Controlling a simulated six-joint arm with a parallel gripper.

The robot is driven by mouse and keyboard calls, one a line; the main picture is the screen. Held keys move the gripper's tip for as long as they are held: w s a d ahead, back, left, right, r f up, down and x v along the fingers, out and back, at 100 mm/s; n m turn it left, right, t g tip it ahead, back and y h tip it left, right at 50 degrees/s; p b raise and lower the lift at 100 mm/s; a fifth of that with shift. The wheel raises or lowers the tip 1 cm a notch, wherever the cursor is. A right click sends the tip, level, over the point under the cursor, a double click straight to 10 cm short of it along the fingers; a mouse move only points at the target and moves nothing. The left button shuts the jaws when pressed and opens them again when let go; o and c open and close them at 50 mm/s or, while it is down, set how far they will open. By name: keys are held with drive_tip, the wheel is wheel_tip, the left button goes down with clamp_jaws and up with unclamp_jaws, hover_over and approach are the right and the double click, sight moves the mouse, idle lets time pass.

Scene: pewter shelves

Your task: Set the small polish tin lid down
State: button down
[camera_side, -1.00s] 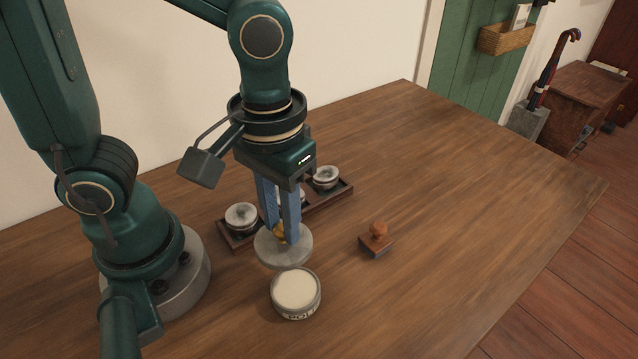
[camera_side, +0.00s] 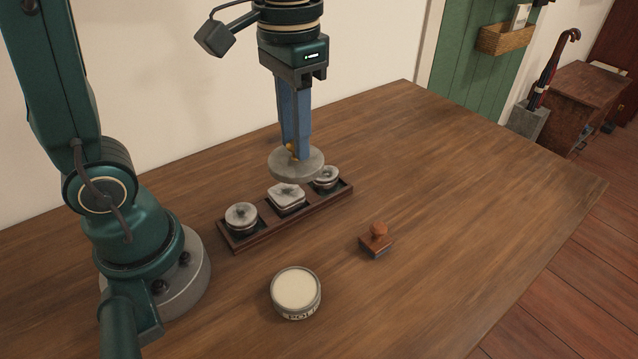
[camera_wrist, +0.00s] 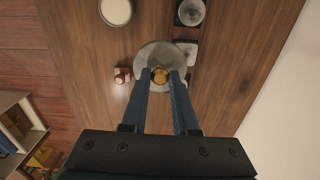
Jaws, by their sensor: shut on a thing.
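My gripper (camera_side: 295,153) is shut on the brass-coloured knob of a round grey lid (camera_side: 296,168). It holds the lid level in the air, above the back right part of the dark wooden tray. In the wrist view the lid (camera_wrist: 147,60) hangs between the blue fingers (camera_wrist: 160,76) and hides part of the tray. The open polish tin (camera_side: 296,293), with a pale top and a label on its side, stands on the table at the front, apart from the lid. It also shows in the wrist view (camera_wrist: 116,11).
The tray (camera_side: 262,237) holds a round lidded piece (camera_side: 241,216), a squarish one (camera_side: 287,197) and another round one (camera_side: 327,177). A wooden stamp (camera_side: 376,240) stands on the table right of the tray. The table's right side (camera_side: 470,190) is clear.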

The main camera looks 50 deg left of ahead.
drive_tip(key=w+d+f+m, duration=0.2)
drive_tip(key=w+d+m, duration=0.25)
drive_tip(key=d, duration=0.45)
drive_tip(key=shift+m, duration=0.55)
drive_tip(key=s+d+f, duration=0.1)
drive_tip(key=d+f, duration=0.1)
drive_tip(key=d, duration=0.2)
drive_tip(key=s+d+f, duration=0.2)
drive_tip(key=d+f, duration=0.1)
drive_tip(key=d, duration=0.1)
drive_tip(key=s+d+f, duration=0.2)
drive_tip(key=d+f, duration=0.1)
drive_tip(key=d, duration=0.1)
drive_tip(key=shift+s+d, duration=0.1)
drive_tip(key=shift+s, duration=0.1)
drive_tip(key=shift+d+f, duration=0.1)
drive_tip(key=shift+d, duration=0.05)
drive_tip(key=shift+f, duration=1.9)
drive_tip(key=shift+f, duration=0.1)
drive_tip(key=c, duration=0.7)
unclamp_jaws()
